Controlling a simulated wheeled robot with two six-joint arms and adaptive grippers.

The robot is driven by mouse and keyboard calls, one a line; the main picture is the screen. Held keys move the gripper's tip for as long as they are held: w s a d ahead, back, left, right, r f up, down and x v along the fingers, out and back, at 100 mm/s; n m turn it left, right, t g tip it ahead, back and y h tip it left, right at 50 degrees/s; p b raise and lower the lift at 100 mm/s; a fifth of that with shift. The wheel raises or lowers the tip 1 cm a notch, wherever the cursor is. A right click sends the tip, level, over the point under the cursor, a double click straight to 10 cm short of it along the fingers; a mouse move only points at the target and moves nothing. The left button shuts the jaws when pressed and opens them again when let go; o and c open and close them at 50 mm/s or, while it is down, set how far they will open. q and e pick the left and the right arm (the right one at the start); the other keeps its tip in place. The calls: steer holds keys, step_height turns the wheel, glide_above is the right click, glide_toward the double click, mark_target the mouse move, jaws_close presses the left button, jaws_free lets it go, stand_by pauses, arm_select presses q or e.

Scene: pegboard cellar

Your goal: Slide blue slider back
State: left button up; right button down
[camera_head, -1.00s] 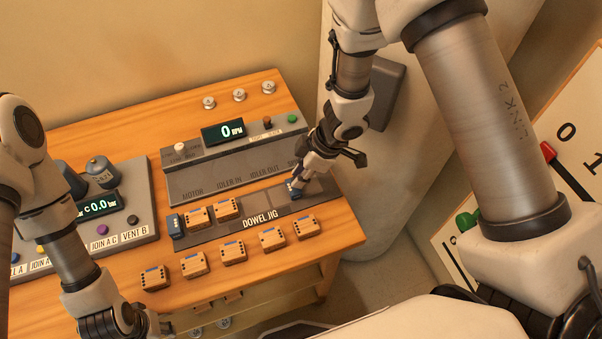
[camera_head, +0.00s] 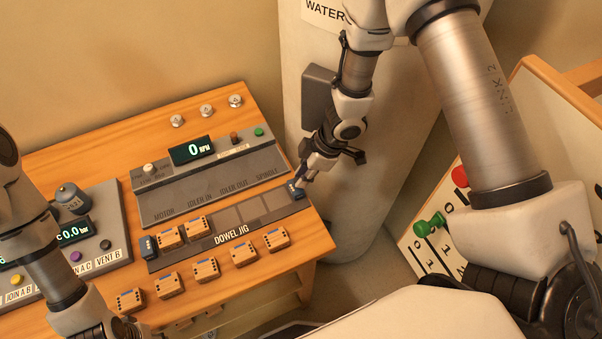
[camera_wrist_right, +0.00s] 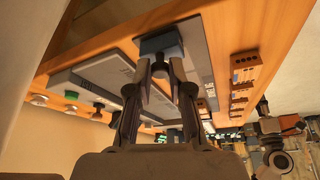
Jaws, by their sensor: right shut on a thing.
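The blue slider (camera_head: 297,193) is a small dark blue block at the right end of the grey dowel jig (camera_head: 232,240). My right gripper (camera_head: 301,181) reaches down to it from behind and is shut on it. In the right wrist view the fingers (camera_wrist_right: 161,72) are on the narrower dark part of the slider (camera_wrist_right: 161,44). Two tan blocks with holes, one being this block (camera_head: 197,227), sit in the left part of the jig, beside a dark blue end block (camera_head: 149,246). My left arm is at the lower left; its gripper is outside the frame.
Several loose tan blocks (camera_head: 243,253) lie along the table's front. A grey panel with a 0 RPM display (camera_head: 192,150) stands behind the jig. A valve panel (camera_head: 104,232) is at left. The white tank (camera_head: 360,190) stands close to the table's right side.

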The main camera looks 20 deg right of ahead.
steer(key=c, duration=1.1)
jaws_free()
steer(key=shift+s+d+f, duration=0.1)
steer(key=shift+d+f, duration=0.05)
steer(key=shift+f, duration=0.05)
steer(key=shift+c, duration=0.2)
steer(key=shift+o, duration=0.6)
steer(key=shift+w+d, duration=0.2)
steer(key=shift+a+r, duration=0.1)
steer(key=shift+a, duration=0.05)
arm_select(q)
steer(key=shift+d, duration=0.15)
arm_select(e)
step_height(320, 180, up, 10)
arm_select(q)
steer(key=shift+w, duration=0.1)
